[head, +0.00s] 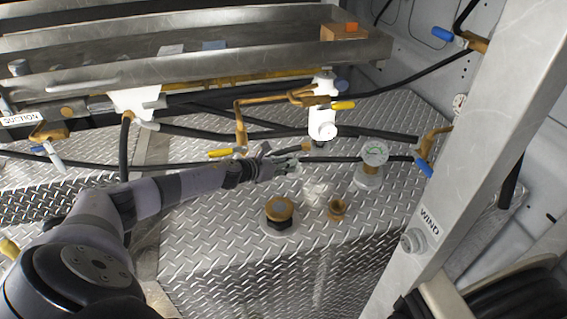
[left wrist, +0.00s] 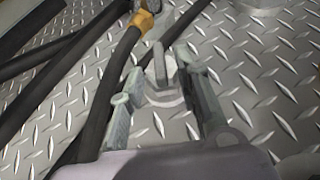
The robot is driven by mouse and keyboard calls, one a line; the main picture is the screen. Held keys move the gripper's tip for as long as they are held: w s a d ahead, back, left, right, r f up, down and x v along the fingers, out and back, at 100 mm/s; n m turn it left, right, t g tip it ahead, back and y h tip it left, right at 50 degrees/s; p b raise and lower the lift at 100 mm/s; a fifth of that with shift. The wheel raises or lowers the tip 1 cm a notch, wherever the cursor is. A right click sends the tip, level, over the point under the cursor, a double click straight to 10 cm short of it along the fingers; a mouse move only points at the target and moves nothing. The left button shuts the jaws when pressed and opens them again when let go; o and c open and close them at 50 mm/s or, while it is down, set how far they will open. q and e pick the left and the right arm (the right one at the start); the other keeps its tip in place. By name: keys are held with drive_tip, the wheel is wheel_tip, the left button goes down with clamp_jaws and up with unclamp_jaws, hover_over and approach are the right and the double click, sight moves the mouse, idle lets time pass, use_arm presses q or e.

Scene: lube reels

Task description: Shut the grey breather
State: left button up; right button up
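The grey breather (left wrist: 160,68) is a small grey fitting with an upright tab on a round base on the diamond-plate deck. In the left wrist view it stands between the two fingers of my left gripper (left wrist: 160,62), with a gap visible on at least the right side. The fingers are apart. In the head view my left gripper (head: 283,162) reaches in from the left, low over the deck, and largely hides the breather. My right gripper is in neither view.
A brown-capped filler (head: 280,209), a brass fitting (head: 338,208) and a round gauge (head: 375,153) stand nearby on the deck. Black hoses and a yellow-handled valve (head: 221,152) lie just behind my gripper. A metal post (head: 470,150) rises at right.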

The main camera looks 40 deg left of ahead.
use_arm(q)
drive_tip(key=shift+s, duration=0.1)
drive_tip(key=v, duration=1)
drive_tip(key=shift+v, duration=0.95)
drive_tip(key=shift+r, duration=0.1)
drive_tip(key=shift+o, duration=0.5)
